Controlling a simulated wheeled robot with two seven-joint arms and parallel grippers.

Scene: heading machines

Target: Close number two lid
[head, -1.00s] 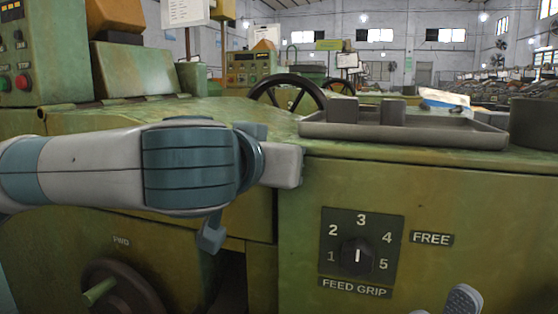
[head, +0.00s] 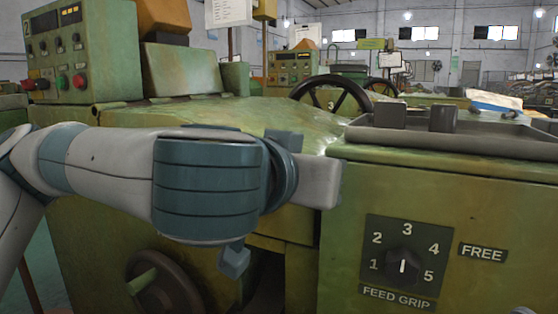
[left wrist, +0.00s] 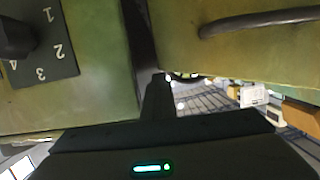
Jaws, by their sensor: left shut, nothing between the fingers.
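The number two machine carries a panel marked 2 (head: 68,55) at the left of the head view. Its green lid (head: 235,110) lies nearly flat behind my left arm, hinged at the back. My arm hides much of its front edge, so I cannot tell whether it is fully down. In the left wrist view, upside down, a green panel with a dark curved bar (left wrist: 262,20) lies across a dark gap from the knob side. My left gripper (left wrist: 158,95) is shut and empty by this gap. My right gripper is not in view.
A FEED GRIP knob (head: 403,265) is on the front face at right. A grey tray (head: 460,140) with blocks stands above it. A handwheel (head: 165,290) sits low at left, and another wheel (head: 332,95) stands behind the lid.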

